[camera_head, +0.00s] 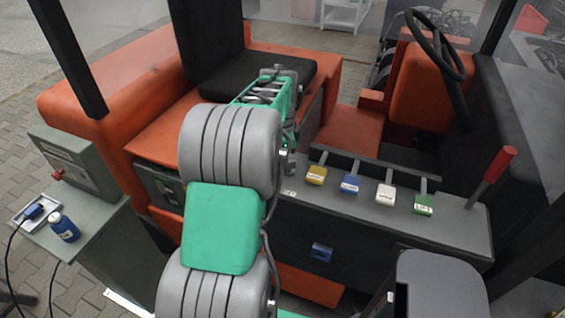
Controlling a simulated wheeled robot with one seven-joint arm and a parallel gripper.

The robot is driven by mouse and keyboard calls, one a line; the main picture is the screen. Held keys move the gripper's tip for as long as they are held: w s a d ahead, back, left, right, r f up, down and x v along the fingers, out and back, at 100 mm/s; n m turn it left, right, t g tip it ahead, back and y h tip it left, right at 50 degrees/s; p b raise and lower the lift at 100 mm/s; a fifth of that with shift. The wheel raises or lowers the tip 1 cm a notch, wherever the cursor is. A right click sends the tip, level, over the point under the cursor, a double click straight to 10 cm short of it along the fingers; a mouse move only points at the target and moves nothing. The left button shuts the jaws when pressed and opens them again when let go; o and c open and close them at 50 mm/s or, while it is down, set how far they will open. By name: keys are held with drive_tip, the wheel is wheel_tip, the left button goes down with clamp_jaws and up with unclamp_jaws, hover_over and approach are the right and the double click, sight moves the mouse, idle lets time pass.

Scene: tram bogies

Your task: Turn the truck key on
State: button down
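A forklift-like truck with an orange body (160,80) fills the middle of the view. On the front of its grey control console (390,246) is a small blue fitting (321,252), which may be the key switch; its detail and whether it is turned are too small to tell. My arm crosses the view from the bottom up to the seat. Its green and grey outer end (268,92) is above and left of the blue fitting, clearly apart from it. My gripper's fingertips cannot be made out there, and the arm's thick joints hide part of the console's left side.
Levers with yellow (316,175), blue (350,184), white (386,194) and green (423,204) knobs stand on the console. A red-handled lever (492,176) and a steering wheel (439,46) are at right. A grey side table (92,226) holds a blue bottle (63,228).

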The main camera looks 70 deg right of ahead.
drive_tip(key=shift+d+m, duration=0.15)
drive_tip(key=shift+m, duration=0.15)
drive_tip(key=c, duration=1.5)
unclamp_jaws()
wheel_tip(320, 180, up, 8)
drive_tip(key=shift+f+b, duration=0.1)
drive_tip(key=shift+b, duration=0.45)
